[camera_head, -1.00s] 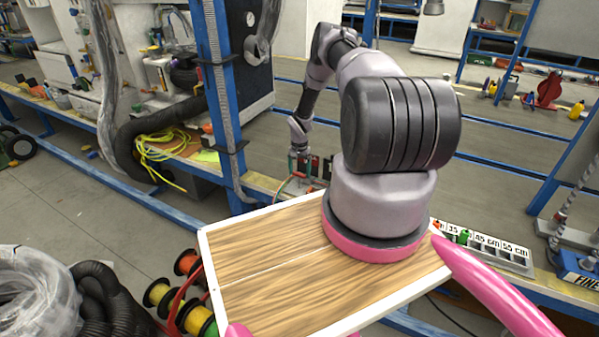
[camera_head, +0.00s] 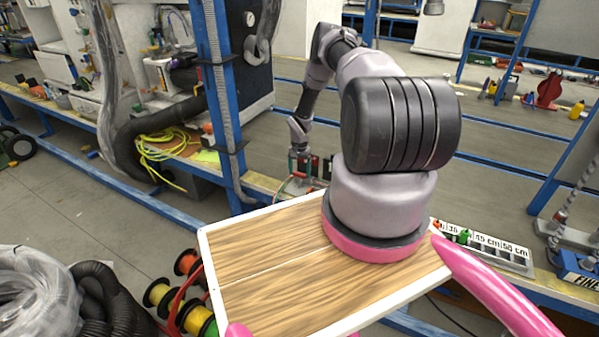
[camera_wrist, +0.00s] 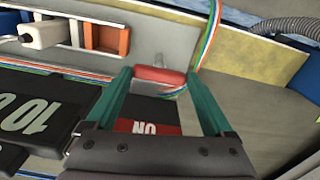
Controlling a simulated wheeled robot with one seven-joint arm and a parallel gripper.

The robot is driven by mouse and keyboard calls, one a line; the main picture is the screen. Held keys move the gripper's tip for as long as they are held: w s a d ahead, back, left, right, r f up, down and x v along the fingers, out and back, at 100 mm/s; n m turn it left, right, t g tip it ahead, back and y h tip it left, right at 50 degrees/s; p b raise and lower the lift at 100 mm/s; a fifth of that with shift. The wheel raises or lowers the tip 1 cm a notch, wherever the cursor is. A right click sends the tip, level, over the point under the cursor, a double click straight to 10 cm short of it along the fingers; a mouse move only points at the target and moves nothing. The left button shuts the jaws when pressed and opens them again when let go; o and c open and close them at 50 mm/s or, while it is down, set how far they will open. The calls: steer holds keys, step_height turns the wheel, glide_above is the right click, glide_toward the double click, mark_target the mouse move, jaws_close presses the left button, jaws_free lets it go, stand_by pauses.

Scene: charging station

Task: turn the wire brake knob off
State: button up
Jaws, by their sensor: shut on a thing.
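A red knob (camera_wrist: 160,75), which I take to be the wire brake knob, shows in the wrist view on a grey surface. My gripper (camera_wrist: 159,82) has its two teal fingers on either side of it and is shut on it. Below it, between the fingers, is a red label (camera_wrist: 148,127) reading "ON", upside down in this view. In the head view my gripper (camera_head: 300,166) is small, down at the bench beyond the wooden board, and the knob cannot be made out clearly there.
Striped multicoloured wires (camera_wrist: 209,35) run close by the knob. Black blocks with white digits (camera_wrist: 35,112) lie to the left, and an orange part (camera_wrist: 110,39) with a white plug sits behind. A blue post (camera_head: 222,95) stands left of my gripper in the head view.

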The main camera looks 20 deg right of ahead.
mark_target(299, 173)
steer(key=o, duration=1.1)
step_height(299, 173, up, 11)
